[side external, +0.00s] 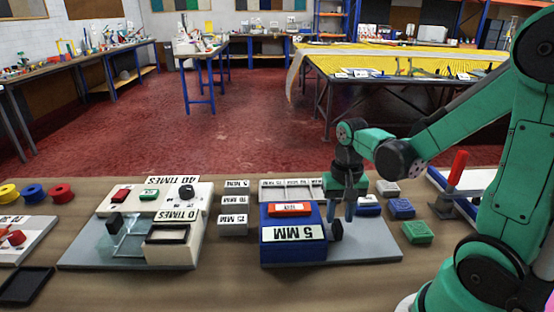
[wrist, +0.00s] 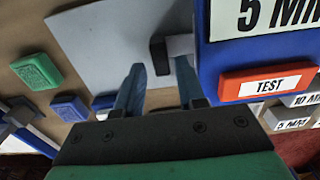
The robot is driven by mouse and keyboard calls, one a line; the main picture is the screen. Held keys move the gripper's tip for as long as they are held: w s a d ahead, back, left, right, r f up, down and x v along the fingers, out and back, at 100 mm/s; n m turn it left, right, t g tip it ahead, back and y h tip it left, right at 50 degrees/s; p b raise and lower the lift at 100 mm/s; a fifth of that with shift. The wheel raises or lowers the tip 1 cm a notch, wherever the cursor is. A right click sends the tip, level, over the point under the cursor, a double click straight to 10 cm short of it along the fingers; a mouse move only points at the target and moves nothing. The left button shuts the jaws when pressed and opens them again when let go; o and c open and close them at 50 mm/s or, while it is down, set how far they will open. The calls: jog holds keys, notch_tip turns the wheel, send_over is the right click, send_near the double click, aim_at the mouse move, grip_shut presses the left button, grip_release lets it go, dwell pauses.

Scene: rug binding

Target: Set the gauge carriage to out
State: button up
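The gauge is a blue box (side external: 292,236) with a "5 MM" label and a red TEST button (side external: 289,209), on a grey plate (side external: 375,240). A black handle (side external: 336,230), apparently the carriage's, stands at its right side; in the wrist view the black handle (wrist: 159,58) joins a short grey bar beside the blue box. My gripper (side external: 341,213) is directly above the handle. In the wrist view my gripper (wrist: 157,78) has its blue fingers apart, with the handle showing between and beyond the tips. I cannot tell whether they touch it. Nothing is held.
Blue blocks (side external: 401,208) and a green block (side external: 417,232) lie right of the plate, near a red-handled clamp (side external: 457,170). Grey labelled blocks (side external: 234,202) lie left of the blue box. A "0 TIMES" device (side external: 173,232) stands further left. The plate's right part is bare.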

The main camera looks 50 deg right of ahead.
aim_at(338, 223)
jog(key=shift+f, duration=1.6)
grip_shut()
dwell(0.3)
